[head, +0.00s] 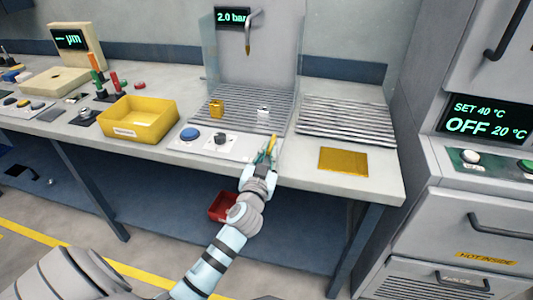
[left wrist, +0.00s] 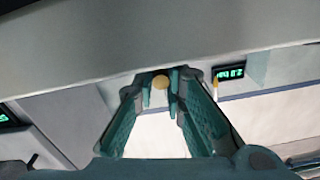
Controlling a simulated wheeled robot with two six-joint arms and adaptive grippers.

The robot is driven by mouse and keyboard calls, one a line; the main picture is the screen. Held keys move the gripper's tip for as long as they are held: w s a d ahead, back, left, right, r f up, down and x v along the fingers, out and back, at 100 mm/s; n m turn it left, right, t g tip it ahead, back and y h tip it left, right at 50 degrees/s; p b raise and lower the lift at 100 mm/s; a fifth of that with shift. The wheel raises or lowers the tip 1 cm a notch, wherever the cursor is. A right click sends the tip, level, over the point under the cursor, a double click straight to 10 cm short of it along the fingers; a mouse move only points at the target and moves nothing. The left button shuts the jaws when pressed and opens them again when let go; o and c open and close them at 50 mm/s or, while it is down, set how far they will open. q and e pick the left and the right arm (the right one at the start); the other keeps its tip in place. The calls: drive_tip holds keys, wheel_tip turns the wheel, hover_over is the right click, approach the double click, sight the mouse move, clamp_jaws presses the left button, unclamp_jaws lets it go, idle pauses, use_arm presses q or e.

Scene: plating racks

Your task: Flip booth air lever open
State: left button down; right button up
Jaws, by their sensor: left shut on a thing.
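The booth air lever (head: 273,143) is a yellow handle at the right end of the white control panel on the bench's front edge. My left gripper (head: 267,156) is at this lever and shut on it, and its fingers hide part of it. In the left wrist view, a round yellow knob (left wrist: 160,82) shows between the tips of the teal fingers (left wrist: 160,97). The booth display (head: 232,17) reads 2.0 bar. My right gripper is not in view.
A blue button (head: 190,134) and a dark knob (head: 221,138) sit left of the lever. A yellow bin (head: 138,123) stands further left. A small yellow block (head: 216,109) and a white piece (head: 263,113) stand on the booth grate. A yellow plate (head: 343,161) lies to the right.

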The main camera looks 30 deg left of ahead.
use_arm(q)
drive_tip(key=c, duration=1.6)
unclamp_jaws()
drive_tip(key=shift+d, duration=0.1)
drive_tip(key=shift+c, duration=0.2)
